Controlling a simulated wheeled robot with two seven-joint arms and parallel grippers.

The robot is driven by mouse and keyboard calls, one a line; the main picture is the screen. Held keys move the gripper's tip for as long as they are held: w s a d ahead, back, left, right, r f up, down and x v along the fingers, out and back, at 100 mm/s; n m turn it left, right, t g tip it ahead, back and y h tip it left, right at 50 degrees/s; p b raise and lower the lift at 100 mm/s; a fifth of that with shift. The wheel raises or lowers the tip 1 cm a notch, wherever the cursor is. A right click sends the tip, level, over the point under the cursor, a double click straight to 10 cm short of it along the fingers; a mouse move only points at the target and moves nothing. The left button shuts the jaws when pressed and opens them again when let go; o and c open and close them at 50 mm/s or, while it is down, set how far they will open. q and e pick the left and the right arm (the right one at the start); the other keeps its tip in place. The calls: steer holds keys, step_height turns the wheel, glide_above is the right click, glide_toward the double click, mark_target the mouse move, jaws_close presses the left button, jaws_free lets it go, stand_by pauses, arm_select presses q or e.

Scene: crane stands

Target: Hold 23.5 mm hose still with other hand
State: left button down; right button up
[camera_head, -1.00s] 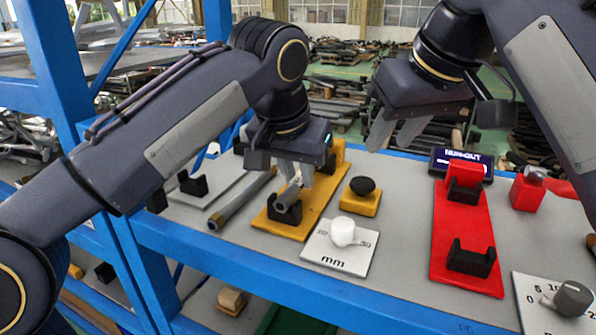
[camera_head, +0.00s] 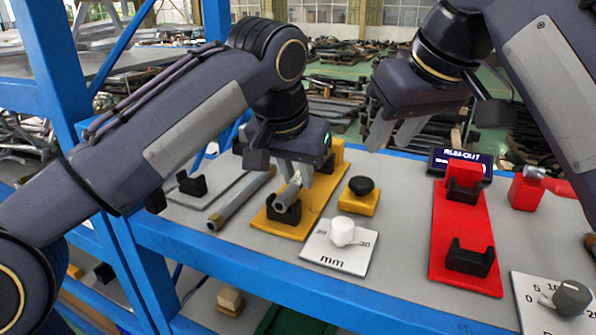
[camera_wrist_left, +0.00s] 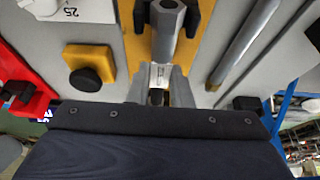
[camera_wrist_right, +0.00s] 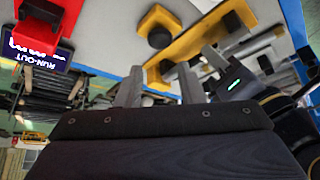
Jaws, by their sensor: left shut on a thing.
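A short grey hose (camera_head: 289,195) lies along the yellow stand (camera_head: 270,219), its near end over the black cradle. My left gripper (camera_head: 297,178) reaches down from above and is shut on this hose. In the left wrist view the hose's hexagonal end (camera_wrist_left: 167,12) shows ahead of the fingers (camera_wrist_left: 158,88). My right gripper (camera_head: 393,132) is open and empty, raised above the back of the bench. Its two fingers (camera_wrist_right: 160,88) stand apart in the right wrist view. A longer grey tube (camera_head: 242,200) lies to the left of the yellow stand. I cannot read any hose size.
A white knob (camera_head: 342,232) on a plate marked mm stands in front. A black button on a yellow block (camera_head: 361,195) is beside the yellow stand. A red stand (camera_head: 465,224) with two black cradles, a dark display (camera_head: 482,158) and a grey dial (camera_head: 569,298) are to the right.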

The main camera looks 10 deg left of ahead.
steer(key=shift+w+d+n+y, duration=0.2)
steer(key=shift+d+n+y, duration=0.1)
steer(key=shift+d+n, duration=0.15)
steer(key=c, duration=0.5)
steer(key=d+n+y, duration=0.1)
steer(key=n, duration=0.1)
steer(key=w+d+r+n+g+y, duration=0.1)
steer(key=d+n+y, duration=0.1)
steer(key=d+r+n+g+y, duration=0.1)
steer(key=d+n+y, duration=0.1)
steer(key=n, duration=0.1)
steer(key=shift+w, duration=0.2)
jaws_close()
steer(key=shift+d+r+n+y, duration=0.3)
steer(key=shift+r+n, duration=0.15)
steer(key=shift+n, duration=0.3)
